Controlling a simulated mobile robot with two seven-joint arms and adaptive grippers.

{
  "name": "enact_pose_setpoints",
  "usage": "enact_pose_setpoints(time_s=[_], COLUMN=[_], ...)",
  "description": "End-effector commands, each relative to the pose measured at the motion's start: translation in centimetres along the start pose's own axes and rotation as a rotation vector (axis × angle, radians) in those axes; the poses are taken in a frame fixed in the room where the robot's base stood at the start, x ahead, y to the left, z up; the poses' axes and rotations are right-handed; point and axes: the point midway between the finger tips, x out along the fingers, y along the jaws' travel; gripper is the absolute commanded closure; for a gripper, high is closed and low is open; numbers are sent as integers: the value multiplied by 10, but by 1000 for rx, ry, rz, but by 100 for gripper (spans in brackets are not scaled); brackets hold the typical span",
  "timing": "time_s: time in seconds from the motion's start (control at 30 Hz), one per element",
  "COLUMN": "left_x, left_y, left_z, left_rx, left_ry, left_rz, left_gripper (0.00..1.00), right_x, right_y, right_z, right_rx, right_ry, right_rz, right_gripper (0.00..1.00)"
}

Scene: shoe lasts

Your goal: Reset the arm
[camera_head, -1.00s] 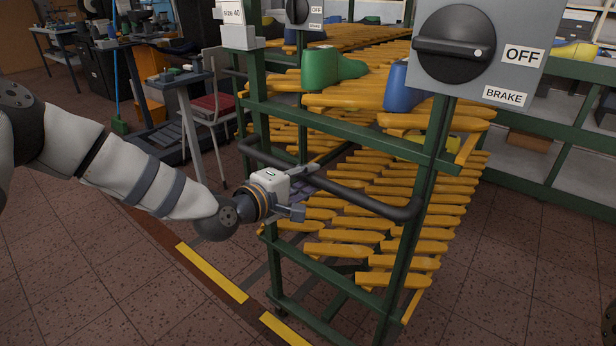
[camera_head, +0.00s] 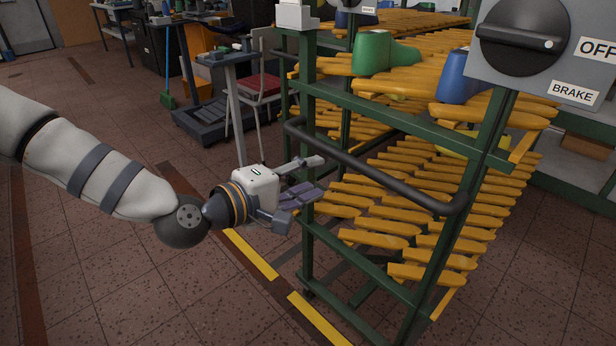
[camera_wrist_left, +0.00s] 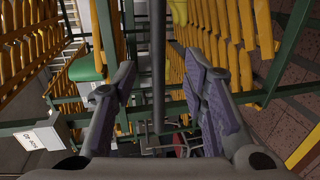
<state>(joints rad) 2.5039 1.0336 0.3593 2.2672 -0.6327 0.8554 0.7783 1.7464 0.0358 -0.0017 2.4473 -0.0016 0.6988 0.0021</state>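My left gripper (camera_head: 318,177) is at the middle of the head view, its two fingers spread with nothing between them. It is beside the near left post of the green rack (camera_head: 307,230), a little below and left of the rack's dark push bar (camera_head: 375,167). In the left wrist view the gripper (camera_wrist_left: 160,78) has its fingers wide apart, and the bar (camera_wrist_left: 158,40) shows in the gap, seemingly beyond the tips. My left arm reaches in from the left. My right gripper is not in view.
Yellow shoe lasts (camera_head: 375,239) fill the rack's tiers. A green last (camera_head: 383,55) and a blue last (camera_head: 455,80) stand on top. A brake switch box (camera_head: 545,45) is at upper right. A chair (camera_head: 262,85) stands behind. The floor at left is open.

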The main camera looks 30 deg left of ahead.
Motion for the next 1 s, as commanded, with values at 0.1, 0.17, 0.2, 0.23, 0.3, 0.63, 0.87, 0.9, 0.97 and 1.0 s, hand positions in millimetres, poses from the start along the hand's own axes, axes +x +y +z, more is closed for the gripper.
enact_pose_setpoints(time_s=[0.1,0.17,0.2,0.23,0.3,0.63,0.87,0.9,0.97,1.0], left_x=[-1,-1,0,0,0,-35,-186,-217,-260,-285], left_y=[0,0,0,0,0,-120,-272,-287,-304,-311], left_z=[0,0,0,0,0,68,136,142,146,147], left_rx=[0,0,0,0,0,195,548,610,692,741], left_ry=[0,0,0,0,0,-171,-550,-624,-730,-794], left_rz=[0,0,0,0,0,-385,-949,-1029,-1132,-1187], left_gripper=[60,60,60,60,60,60,60,60,60,60], right_x=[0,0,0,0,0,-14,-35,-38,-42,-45], right_y=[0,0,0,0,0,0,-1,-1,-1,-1], right_z=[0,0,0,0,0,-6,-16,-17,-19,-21], right_rx=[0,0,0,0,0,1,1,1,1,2], right_ry=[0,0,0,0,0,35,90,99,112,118], right_rz=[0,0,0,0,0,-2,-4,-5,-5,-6], right_gripper=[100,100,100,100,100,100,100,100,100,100])
